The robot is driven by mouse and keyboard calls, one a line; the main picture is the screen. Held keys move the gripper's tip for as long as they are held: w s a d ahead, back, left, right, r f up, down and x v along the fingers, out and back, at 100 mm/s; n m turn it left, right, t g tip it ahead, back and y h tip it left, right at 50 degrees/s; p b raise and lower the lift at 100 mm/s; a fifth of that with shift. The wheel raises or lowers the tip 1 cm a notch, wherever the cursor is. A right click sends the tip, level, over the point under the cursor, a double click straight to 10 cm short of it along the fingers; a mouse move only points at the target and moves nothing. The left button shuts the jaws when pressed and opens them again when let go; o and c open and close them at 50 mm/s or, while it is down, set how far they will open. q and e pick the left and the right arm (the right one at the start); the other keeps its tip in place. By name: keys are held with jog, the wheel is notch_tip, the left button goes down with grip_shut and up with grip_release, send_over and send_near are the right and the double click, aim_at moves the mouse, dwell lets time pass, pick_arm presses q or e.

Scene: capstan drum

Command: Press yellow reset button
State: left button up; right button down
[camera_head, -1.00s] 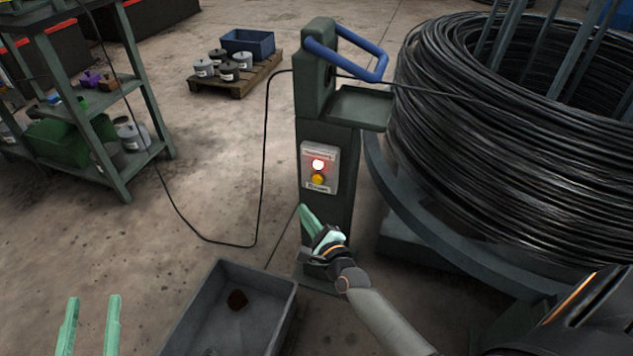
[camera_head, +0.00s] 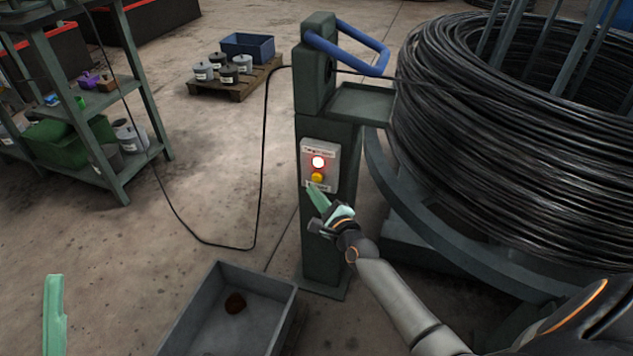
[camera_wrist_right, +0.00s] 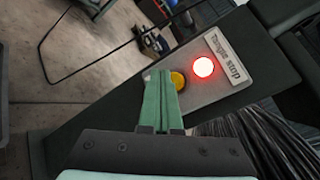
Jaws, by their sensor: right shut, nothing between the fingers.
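The yellow reset button (camera_head: 317,178) sits on a pale panel (camera_head: 333,160) on the front of a dark green post (camera_head: 328,235). A lit red lamp (camera_head: 318,162) is just above it. My right gripper (camera_head: 313,193) is shut and empty, with its green fingertips just below the yellow button. In the right wrist view the yellow button (camera_wrist_right: 178,80) shows right beside the fingertips (camera_wrist_right: 157,75), partly hidden by them; I cannot tell whether they touch. One green finger of my left gripper (camera_head: 54,315) shows at the lower left.
A large coil of black wire (camera_head: 480,130) stands right of the post. A grey bin (camera_head: 205,300) with a small brown piece is on the floor in front. A shelf (camera_head: 125,185) stands at the left. A blue handle (camera_head: 350,40) juts from the post's top.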

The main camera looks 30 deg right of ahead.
pick_arm(q)
jog(key=shift+s+r+m+h, duration=0.4)
jog(key=shift+s+m+h, duration=0.1)
jog(key=shift+h, duration=0.2)
pick_arm(e)
jog(key=shift+w+d, duration=0.2)
jog(key=shift+d, duration=0.05)
pick_arm(q)
jog(key=shift+w+f, duration=0.1)
dwell(1.2)
jog(key=shift+f+b, duration=0.15)
jog(key=shift+b, duration=0.15)
pick_arm(e)
jog(key=shift+w+d, duration=0.3)
jog(key=shift+d, duration=0.05)
pick_arm(q)
jog(key=shift+f, duration=0.25)
pick_arm(e)
jog(key=shift+w+d, duration=0.35)
dwell(0.4)
pick_arm(q)
jog(key=shift+r, duration=0.1)
pick_arm(e)
jog(key=shift+s, duration=0.1)
pick_arm(q)
jog(key=shift+r, duration=0.4)
pick_arm(e)
jog(key=shift+s+a, duration=0.55)
jog(key=shift+a, duration=0.15)
